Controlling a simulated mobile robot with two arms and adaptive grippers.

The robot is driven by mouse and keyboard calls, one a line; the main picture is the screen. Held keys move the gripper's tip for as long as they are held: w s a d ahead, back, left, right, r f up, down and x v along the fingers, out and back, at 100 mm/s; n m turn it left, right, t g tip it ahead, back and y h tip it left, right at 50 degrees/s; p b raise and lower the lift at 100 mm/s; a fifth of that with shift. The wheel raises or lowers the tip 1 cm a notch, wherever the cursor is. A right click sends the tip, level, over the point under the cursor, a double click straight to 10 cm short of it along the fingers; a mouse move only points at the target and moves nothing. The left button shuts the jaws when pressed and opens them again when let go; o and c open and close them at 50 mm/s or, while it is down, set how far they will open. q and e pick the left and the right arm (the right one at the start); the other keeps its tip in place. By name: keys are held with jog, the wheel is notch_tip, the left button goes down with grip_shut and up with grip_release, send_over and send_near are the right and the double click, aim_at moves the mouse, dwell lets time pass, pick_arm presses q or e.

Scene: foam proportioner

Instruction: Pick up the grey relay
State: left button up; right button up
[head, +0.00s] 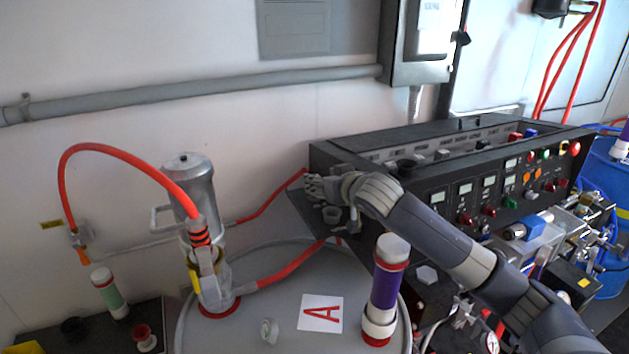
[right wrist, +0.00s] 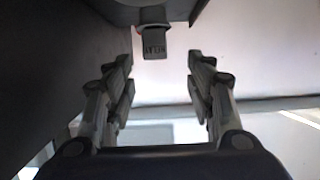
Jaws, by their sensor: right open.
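The grey relay (right wrist: 153,42) shows in the right wrist view as a small dark grey block with upside-down lettering. It sits against a rounded grey part at the top of that picture. My right gripper (right wrist: 162,65) is open, with one finger on each side and nothing between the pads. The relay is just beyond the fingertips, roughly centred in the gap and apart from both fingers. In the head view my right gripper (head: 318,188) is at the left end of the black control panel; I cannot make out the relay there. My left gripper is not in view.
The black control panel (head: 470,200) with knobs and displays stands beside my right arm. The wall is behind.

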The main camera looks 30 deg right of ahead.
jog(key=shift+w+f, duration=0.25)
jog(key=shift+w, duration=0.4)
jog(key=shift+w+f, duration=0.1)
jog(key=shift+w, duration=0.1)
jog(key=p+x, duration=0.3)
jog(key=shift+w+d+f, duration=0.15)
jog(key=shift+d+f, duration=0.05)
jog(key=shift+d, duration=0.15)
jog(key=shift+w+f, duration=0.15)
jog(key=shift+w, duration=0.2)
jog(key=shift+w+f+p, duration=0.3)
jog(key=shift+w+p, duration=0.05)
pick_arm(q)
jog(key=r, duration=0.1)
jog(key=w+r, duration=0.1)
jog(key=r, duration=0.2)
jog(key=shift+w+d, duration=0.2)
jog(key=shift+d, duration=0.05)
pick_arm(e)
jog(key=c, duration=1.2)
